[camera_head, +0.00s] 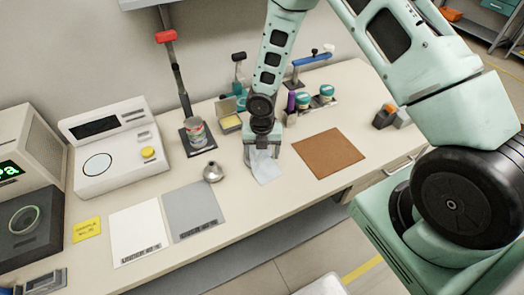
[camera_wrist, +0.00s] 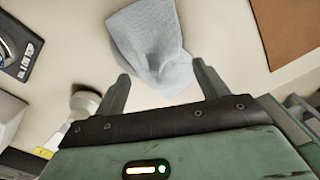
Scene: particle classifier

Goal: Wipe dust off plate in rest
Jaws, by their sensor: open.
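A pale blue-grey cloth (camera_head: 265,168) lies crumpled on the bench, left of a brown mat. My gripper (camera_head: 263,146) is pointing down over the cloth's back part. In the wrist view the cloth (camera_wrist: 153,45) lies ahead of and between the spread fingers of my gripper (camera_wrist: 161,72). The fingers are open, and I cannot tell whether they touch the cloth. I cannot clearly make out which thing is the plate or its rest, and no dust can be told.
The brown mat (camera_head: 328,153) lies right of the cloth. A metal funnel (camera_head: 213,172), a can (camera_head: 196,132) on a black stand, and white (camera_head: 139,231) and grey (camera_head: 192,209) sheets lie left. Small containers (camera_head: 303,101) and a blue-handled tool (camera_head: 313,59) stand behind.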

